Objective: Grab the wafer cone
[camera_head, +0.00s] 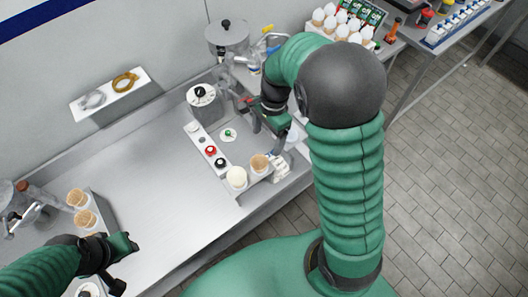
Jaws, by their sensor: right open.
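A tan, round-topped thing that looks like a wafer cone (258,163) stands in a white holder near the front right of the metal counter, beside a white round-topped one (237,177). More tan cone-like pieces (77,197) stand in a rack at the counter's left. My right gripper (249,114) is open and empty, above the back right of the counter, behind and apart from the tan top. My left gripper (120,264) is low at the left, to the right of the rack; its fingers are not clear.
A control strip with red and black knobs (210,151) and a lidded grey container (203,101) are on the counter. A wall shelf (107,94) holds two rings. White egg-shaped things (330,20) fill a tray at the back right. The counter's middle is clear.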

